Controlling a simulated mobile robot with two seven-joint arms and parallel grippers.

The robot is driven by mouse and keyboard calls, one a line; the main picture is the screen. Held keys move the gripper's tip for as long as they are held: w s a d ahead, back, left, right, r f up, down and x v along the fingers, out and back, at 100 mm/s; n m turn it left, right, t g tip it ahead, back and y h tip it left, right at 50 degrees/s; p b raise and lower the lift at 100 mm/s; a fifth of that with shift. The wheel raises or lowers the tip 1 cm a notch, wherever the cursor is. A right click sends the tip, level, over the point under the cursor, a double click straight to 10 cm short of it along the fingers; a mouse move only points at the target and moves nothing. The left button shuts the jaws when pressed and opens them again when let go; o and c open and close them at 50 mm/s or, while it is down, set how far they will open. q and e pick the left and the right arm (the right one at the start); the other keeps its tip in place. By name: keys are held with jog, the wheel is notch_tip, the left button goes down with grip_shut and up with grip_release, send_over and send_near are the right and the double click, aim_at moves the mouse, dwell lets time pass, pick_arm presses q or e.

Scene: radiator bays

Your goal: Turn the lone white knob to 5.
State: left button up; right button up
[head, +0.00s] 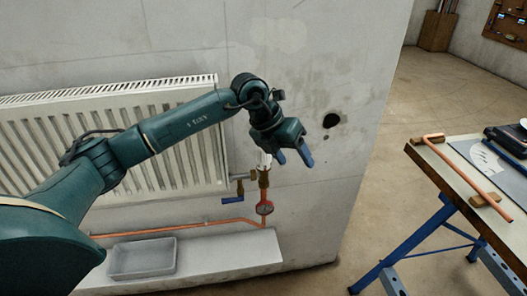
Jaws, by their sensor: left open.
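The white knob (263,161) sits on top of a brass valve (263,178) at the right end of the radiator (150,150). My left gripper hides part of it, and I cannot read any numbers on it. My left gripper (294,159) is open, with its two blue fingers pointing down. In the picture the fingers are just right of the knob, with nothing between them. I cannot tell how far apart in depth they are. My right gripper is not in view.
A grey tray (142,258) rests on the ledge (235,255). A workbench (455,175) with a bent copper pipe stands at right. The floor between is clear.

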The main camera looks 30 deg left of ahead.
aim_at(264, 156)
pick_arm(q)
jog(key=w+a+r+n+t+y, duration=0.1)
jog(key=w+a+r+y, duration=0.15)
jog(key=a, duration=0.35)
jog(key=w+a+r+n+y, duration=0.1)
jog(key=a+r+y, duration=0.2)
jog(key=a, duration=0.2)
jog(key=shift+h, duration=0.25)
jog(key=p+x, duration=0.1)
jog(key=x, duration=1.2)
jog(key=shift+s+f, duration=0.1)
jog(key=shift+s, duration=0.05)
jog(key=shift+c, duration=0.3)
jog(key=c, duration=0.9)
